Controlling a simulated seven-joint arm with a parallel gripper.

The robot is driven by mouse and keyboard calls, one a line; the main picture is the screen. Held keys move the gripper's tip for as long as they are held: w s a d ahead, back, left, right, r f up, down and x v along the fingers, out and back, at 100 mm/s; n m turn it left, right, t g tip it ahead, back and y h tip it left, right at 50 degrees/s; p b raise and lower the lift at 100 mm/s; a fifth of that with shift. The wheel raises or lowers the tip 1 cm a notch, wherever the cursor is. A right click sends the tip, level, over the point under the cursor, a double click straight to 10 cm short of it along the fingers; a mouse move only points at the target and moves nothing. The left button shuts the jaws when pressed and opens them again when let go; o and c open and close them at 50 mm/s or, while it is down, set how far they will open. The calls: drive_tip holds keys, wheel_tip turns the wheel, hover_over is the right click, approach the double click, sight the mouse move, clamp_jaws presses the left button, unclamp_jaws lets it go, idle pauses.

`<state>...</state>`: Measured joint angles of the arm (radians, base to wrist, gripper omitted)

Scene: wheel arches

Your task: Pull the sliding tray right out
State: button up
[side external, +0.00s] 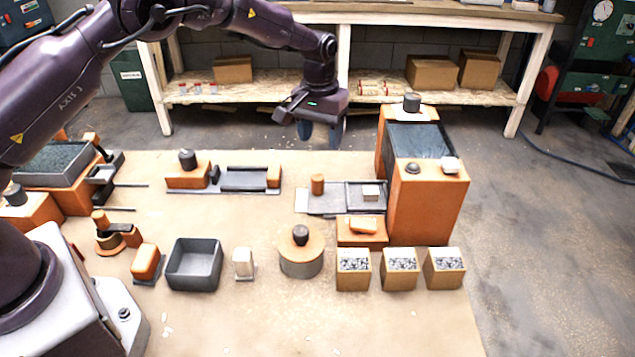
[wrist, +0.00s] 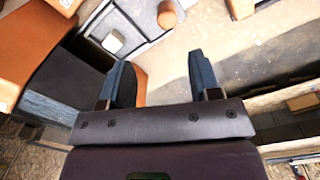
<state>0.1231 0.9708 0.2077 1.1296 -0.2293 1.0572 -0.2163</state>
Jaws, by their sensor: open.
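The grey sliding tray (side external: 333,205) lies low on the left side of the tall orange housing (side external: 425,205), partly outside it. An upright orange knob (side external: 318,184) stands at its left end, and a small pale block (side external: 371,192) sits near the housing. In the wrist view the tray (wrist: 140,40), knob (wrist: 168,14) and pale block (wrist: 113,41) show near the top edge. My gripper (side external: 321,132) is open, fingers pointing down, above and behind the tray. It is empty and apart from the knob; both fingers show in the wrist view (wrist: 160,78).
An orange block (side external: 362,225) on a stand and several gravel-filled boxes (side external: 400,285) stand in front of the tray. A round dark-knobbed drum (side external: 301,262) is front left. A low orange-ended slide (side external: 243,178) lies to the left, with a bare gap between.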

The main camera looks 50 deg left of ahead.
sight(318, 177)
drive_tip(key=f, duration=1.3)
drive_tip(key=shift+a, duration=0.35)
drive_tip(key=shift+c, duration=0.2)
